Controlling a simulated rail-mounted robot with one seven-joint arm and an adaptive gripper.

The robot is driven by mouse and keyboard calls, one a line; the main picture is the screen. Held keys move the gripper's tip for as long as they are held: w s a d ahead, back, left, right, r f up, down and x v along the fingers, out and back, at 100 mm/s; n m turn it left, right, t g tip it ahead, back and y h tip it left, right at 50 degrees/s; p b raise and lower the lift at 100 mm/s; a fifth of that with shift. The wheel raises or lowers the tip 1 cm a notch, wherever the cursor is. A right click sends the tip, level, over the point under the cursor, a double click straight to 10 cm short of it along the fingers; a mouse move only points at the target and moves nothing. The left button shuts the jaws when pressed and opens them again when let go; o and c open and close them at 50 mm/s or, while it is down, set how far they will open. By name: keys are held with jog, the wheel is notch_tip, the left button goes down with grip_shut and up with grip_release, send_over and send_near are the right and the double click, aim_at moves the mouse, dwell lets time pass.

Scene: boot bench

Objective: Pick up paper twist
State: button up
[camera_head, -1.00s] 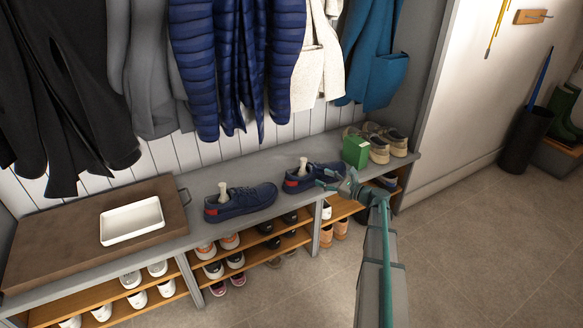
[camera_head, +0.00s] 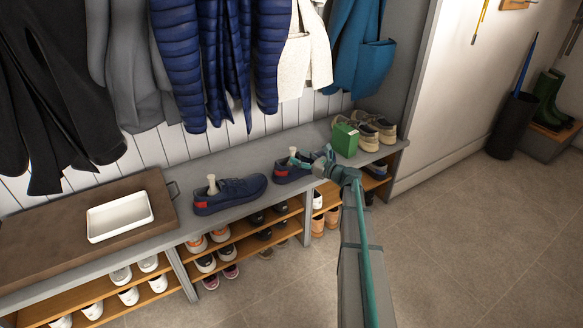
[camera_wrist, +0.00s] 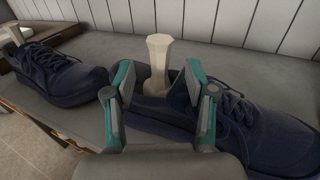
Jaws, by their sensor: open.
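Two navy shoes stand on the grey bench, each with a pale paper twist upright in its opening. The left shoe (camera_head: 229,194) holds one paper twist (camera_head: 212,184). The right shoe (camera_head: 290,173) is partly hidden by my gripper (camera_head: 307,162), which is at its opening. In the wrist view the right shoe's paper twist (camera_wrist: 158,62) stands between and beyond my open teal fingers, with nothing gripped. The left shoe (camera_wrist: 62,75) and its twist (camera_wrist: 14,33) show at the left of the wrist view. Contact between fingers and twist cannot be told.
A white tray (camera_head: 120,217) sits on a brown board (camera_head: 55,222) at the bench's left. A green box (camera_head: 345,140) and beige shoes (camera_head: 377,131) stand close right of my gripper. Coats (camera_head: 215,60) hang above. Shelves below hold several shoes.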

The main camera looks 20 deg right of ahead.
aim_at(292, 154)
jog(key=x, duration=0.4)
jog(key=shift+b, duration=0.4)
jog(key=c, duration=0.9)
